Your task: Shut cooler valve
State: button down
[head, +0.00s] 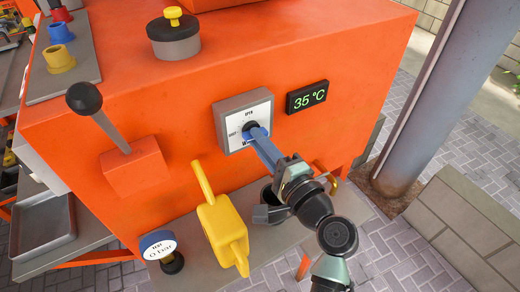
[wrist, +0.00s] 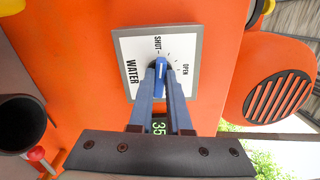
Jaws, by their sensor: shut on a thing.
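The cooler valve is a small blue knob on a white square dial plate (head: 237,117) marked OPEN at the top, SHUT at the left and WATER below. In the wrist view the plate (wrist: 131,48) appears turned a quarter. There the knob (wrist: 161,72) has a white line running roughly up and down, its upper end toward the SHUT word. My gripper (wrist: 160,80) has its two blue fingers shut on the knob, one on each side. In the head view my gripper (head: 259,136) reaches the dial from the lower right, and its fingers mostly hide the knob.
A 35 °C display (head: 308,96) sits right of the dial on the orange machine (head: 330,40). A yellow handle (head: 222,225) stands out below left, near a round gauge (head: 158,245). A black-knobbed lever (head: 95,110) is at the left. A grey post (head: 430,100) stands at the right.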

jog(key=shift+f+n+b, duration=0.2)
jog(key=shift+n+b, duration=0.4)
jog(key=shift+n, duration=0.2)
jog(key=shift+r, duration=0.1)
jog(key=c, duration=0.9)
grip_release()
jog(key=shift+o, duration=0.2)
jog(key=b+v, duration=0.1)
jog(key=v, duration=1.2)
